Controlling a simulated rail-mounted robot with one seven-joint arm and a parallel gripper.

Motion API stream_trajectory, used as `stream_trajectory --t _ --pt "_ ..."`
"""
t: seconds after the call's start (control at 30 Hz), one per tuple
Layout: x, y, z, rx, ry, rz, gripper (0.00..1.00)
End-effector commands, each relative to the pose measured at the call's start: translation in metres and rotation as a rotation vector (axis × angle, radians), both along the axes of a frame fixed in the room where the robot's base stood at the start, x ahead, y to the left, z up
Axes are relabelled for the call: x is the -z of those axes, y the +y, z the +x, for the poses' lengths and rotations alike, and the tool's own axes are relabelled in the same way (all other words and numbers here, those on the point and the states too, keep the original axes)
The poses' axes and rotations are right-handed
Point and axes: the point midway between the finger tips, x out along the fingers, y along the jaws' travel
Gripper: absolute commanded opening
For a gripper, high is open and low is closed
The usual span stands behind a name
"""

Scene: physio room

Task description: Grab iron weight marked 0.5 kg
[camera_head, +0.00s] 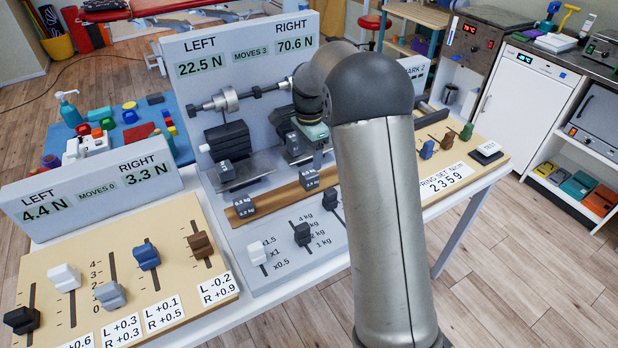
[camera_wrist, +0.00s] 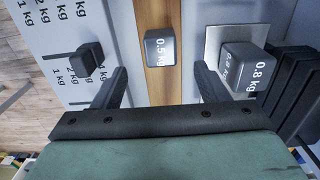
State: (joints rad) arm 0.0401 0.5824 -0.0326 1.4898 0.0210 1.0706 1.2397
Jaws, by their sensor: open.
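The 0.5 kg iron weight (camera_wrist: 160,47) is a small dark grey block with white lettering, resting on a wooden strip (camera_wrist: 148,15). In the wrist view my gripper (camera_wrist: 160,72) is open, with one finger to each side of the strip. The weight appears just beyond the fingertips, roughly centred on the gap, and nothing is held. In the head view my gripper (camera_head: 318,155) is over the wooden strip (camera_head: 280,196), partly hidden by my arm. A dark block (camera_head: 309,180) lies on the strip just below it; its label is too small to read surely.
A 0.8 kg weight (camera_wrist: 238,62) sits on a light plate close to the right finger. A dark slider knob (camera_wrist: 90,57) stands near the left finger. Stacked dark plates (camera_wrist: 295,95) lie at the right. Another block (camera_head: 244,208) is on the strip's left end.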

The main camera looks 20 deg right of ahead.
Motion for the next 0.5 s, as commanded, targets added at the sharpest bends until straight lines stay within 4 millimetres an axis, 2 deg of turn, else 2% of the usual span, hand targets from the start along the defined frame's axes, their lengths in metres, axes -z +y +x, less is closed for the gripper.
stream_trajectory --t 0.1,0.37,0.5 --pt "0.018 0.000 0.000 0.000 0.002 -0.001 0.67" --pt "0.037 0.000 -0.001 -0.001 0.003 0.000 0.67" --pt "0.058 -0.001 0.000 0.000 0.004 0.000 0.67"
